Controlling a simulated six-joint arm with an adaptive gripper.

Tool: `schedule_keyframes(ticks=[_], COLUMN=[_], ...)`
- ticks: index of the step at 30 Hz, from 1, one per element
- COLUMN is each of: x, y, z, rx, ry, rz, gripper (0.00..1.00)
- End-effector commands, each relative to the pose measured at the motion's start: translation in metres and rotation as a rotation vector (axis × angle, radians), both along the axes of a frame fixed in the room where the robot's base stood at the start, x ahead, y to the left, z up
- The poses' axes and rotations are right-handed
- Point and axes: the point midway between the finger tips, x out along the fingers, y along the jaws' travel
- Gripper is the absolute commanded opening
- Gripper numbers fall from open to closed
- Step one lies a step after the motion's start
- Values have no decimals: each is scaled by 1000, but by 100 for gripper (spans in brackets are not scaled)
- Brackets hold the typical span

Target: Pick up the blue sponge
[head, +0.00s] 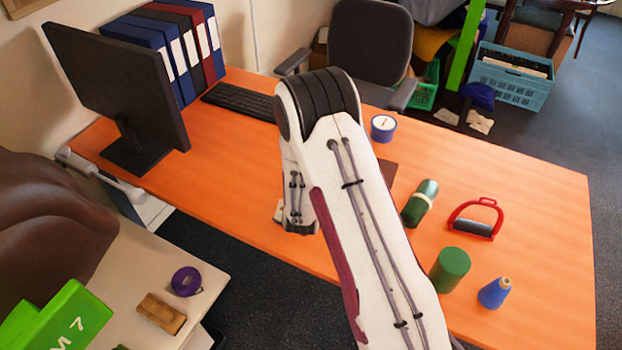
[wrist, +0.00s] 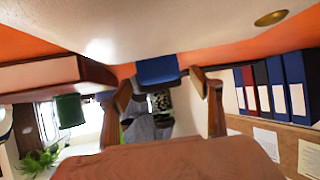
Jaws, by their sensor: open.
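The blue sponge (wrist: 158,70) shows in the wrist view as a small blue block near the middle, close to the orange and pale surfaces. My gripper (wrist: 160,86) is open, with its brown fingers apart on either side of the sponge in this picture. I cannot tell whether either finger touches it. In the head view my white arm hides the gripper, and I do not make out the sponge there.
A monitor (head: 120,95) stands at left. The desk's right end has free room.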

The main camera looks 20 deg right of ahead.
Motion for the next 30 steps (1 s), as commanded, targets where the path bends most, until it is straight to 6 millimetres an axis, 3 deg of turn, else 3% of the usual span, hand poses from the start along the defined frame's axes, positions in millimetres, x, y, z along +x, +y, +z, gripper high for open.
schedule_keyframes(ticks=[4, 9, 22, 30], x=[0, 0, 0, 0], y=[0, 0, 0, 0], z=[0, 0, 2, 15], rx=[0, 0, 0, 0], ry=[0, 0, 0, -2], rz=[0, 0, 0, 0], gripper=[64, 26, 26, 26])
